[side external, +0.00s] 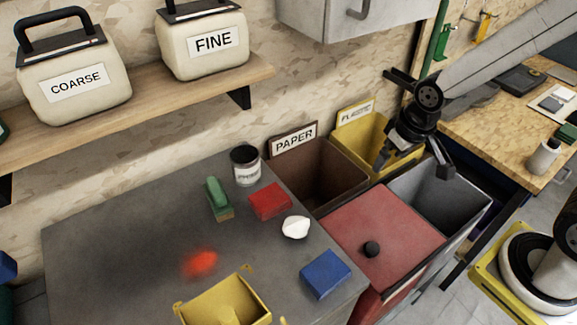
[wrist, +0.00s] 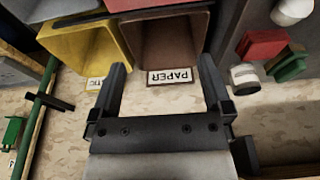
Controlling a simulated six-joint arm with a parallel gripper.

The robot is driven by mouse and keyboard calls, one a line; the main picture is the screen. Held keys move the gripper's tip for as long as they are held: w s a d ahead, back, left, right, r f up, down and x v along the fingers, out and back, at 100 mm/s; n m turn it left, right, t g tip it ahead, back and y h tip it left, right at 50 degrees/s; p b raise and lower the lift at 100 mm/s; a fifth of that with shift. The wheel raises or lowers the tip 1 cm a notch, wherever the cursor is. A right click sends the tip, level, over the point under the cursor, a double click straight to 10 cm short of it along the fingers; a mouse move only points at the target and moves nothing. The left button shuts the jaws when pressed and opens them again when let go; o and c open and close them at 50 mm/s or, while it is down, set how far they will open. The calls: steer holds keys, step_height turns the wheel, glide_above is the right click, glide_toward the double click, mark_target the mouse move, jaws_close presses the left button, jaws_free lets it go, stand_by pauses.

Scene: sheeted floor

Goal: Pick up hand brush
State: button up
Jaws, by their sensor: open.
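The hand brush (side external: 217,197), a small green block-like thing with a tan lower edge, appears to lie on the dark grey bench top (side external: 110,235). It is beside a lidded tin and a red block. My gripper (side external: 416,164) is open and empty, above the bins and well to the right of the brush. In the wrist view its two fingers (wrist: 162,66) are spread with nothing between them.
A tin (side external: 245,166), red block (side external: 270,201), white lump (side external: 296,227), blue block (side external: 325,273) and yellow tray (side external: 228,305) share the bench. Brown PAPER bin (side external: 345,185) and yellow bin (side external: 350,130) stand behind; a red-lidded bin (side external: 390,215) is at right. A shelf (side external: 150,95) overhangs.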

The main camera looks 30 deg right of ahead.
steer(key=w+a, duration=0.7)
steer(key=w, duration=0.2)
steer(key=m+t, duration=0.1)
steer(key=t, duration=0.1)
glide_above(215, 186)
steer(key=s, duration=0.2)
steer(key=f, duration=0.3)
steer(key=shift+s+a+f, duration=0.1)
steer(key=shift+s+f, duration=0.1)
steer(key=shift+f, duration=0.2)
steer(key=shift+x, duration=1.3)
steer(key=shift+x, duration=2.6)
jaws_close()
